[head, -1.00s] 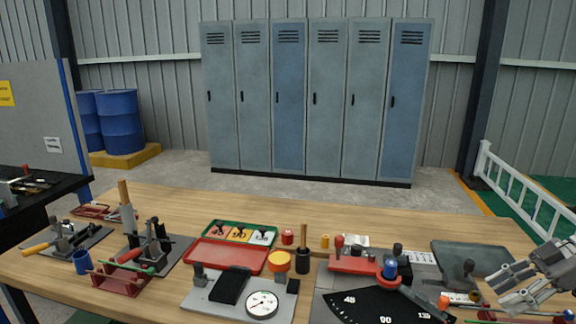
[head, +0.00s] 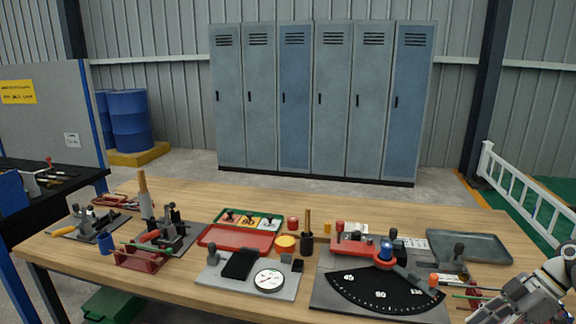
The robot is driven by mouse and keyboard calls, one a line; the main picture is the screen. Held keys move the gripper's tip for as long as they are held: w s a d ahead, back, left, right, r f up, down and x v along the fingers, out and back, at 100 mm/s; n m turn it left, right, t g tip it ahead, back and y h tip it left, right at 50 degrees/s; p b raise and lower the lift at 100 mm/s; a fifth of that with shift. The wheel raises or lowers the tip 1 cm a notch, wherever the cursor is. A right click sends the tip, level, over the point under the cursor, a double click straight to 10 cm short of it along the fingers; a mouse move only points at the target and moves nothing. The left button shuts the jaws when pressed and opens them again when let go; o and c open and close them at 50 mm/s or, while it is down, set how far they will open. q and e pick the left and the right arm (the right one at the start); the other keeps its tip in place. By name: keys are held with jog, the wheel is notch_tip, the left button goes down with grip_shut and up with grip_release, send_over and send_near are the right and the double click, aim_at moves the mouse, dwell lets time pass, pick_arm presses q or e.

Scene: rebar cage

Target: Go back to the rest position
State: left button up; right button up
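My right gripper (head: 520,304) is at the lower right corner of the head view, by the right end of the wooden workbench (head: 400,210). It is partly cut off by the frame edge, and I cannot tell whether its fingers are apart or closed. My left gripper is not in view. On the bench, the bending plate with a black angle dial (head: 385,293) and a red arm stands to the left of my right gripper. Thin red and green rods (head: 474,290) lie beside the gripper.
A gauge plate (head: 250,279), a red tray (head: 236,239), a red rack (head: 143,258) and clamp fixtures fill the bench front. A grey tray (head: 468,246) lies at right. Lockers (head: 320,100), blue barrels (head: 130,120) and a white railing (head: 520,192) stand beyond. The bench's back strip is clear.

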jog(key=s+a+f+m+h, duration=0.2)
jog(key=s+a+f, duration=0.5)
jog(key=a+f, duration=0.25)
jog(key=s+a+f+m+h, duration=0.1)
jog(key=s+a+f+h, duration=0.1)
jog(key=s+a+f, duration=0.7)
jog(key=s+a+r+m+t+h, duration=0.2)
jog(key=s+m+t+h, duration=0.1)
jog(key=s+m, duration=0.65)
notch_tip(320, 180, down, 27)
jog(key=s+g, duration=0.1)
jog(key=s, duration=0.1)
jog(key=s+d+f+g, duration=0.1)
jog(key=s+d+f, duration=0.1)
jog(key=s+f, duration=1.2)
jog(key=shift+s+d+f, duration=0.3)
jog(key=shift+s+f, duration=0.1)
jog(key=shift+s, duration=0.75)
